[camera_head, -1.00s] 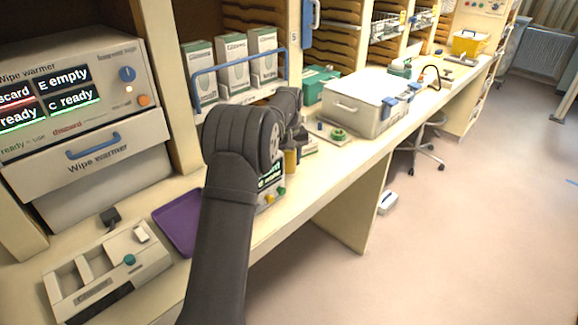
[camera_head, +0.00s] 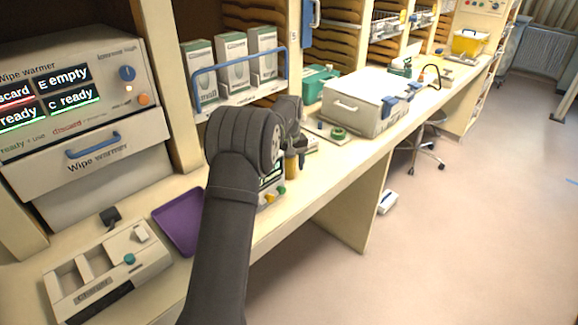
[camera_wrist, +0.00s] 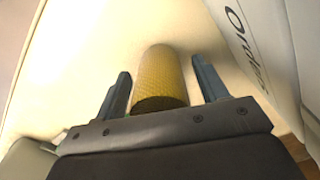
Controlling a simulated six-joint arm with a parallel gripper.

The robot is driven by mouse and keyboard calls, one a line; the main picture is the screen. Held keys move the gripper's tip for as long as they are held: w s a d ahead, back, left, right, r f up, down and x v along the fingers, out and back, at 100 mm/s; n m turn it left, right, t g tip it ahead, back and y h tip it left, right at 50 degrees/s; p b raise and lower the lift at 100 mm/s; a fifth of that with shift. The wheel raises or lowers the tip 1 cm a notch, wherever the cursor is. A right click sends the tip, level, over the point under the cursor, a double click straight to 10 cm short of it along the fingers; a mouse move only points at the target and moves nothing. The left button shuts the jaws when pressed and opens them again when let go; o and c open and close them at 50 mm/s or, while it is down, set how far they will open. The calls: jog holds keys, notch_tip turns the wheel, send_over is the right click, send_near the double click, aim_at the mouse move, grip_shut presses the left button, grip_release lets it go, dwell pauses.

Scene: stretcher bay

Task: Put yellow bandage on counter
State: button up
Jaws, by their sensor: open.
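The yellow bandage (camera_wrist: 160,75) is a textured yellow roll between the two fingers of my gripper (camera_wrist: 162,68) in the wrist view. My gripper is open, with a gap showing on each side of the roll. The counter (camera_wrist: 90,45) is the pale cream surface behind the roll. In the head view the bandage (camera_head: 291,166) shows only partly, beside my wrist near the counter's front edge. My arm hides most of my gripper there. I cannot tell for certain whether the bandage touches the counter.
A small device (camera_head: 271,187) with coloured buttons is partly behind my arm. Glove boxes (camera_head: 228,75) stand behind a blue rail. A large grey case (camera_head: 352,110) is to the right.

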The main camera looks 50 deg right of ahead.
notch_tip(320, 180, up, 12)
jog(key=shift+r, duration=0.1)
dwell(0.5)
notch_tip(320, 180, down, 12)
jog(key=shift+f, duration=0.15)
jog(key=shift+r, duration=1.95)
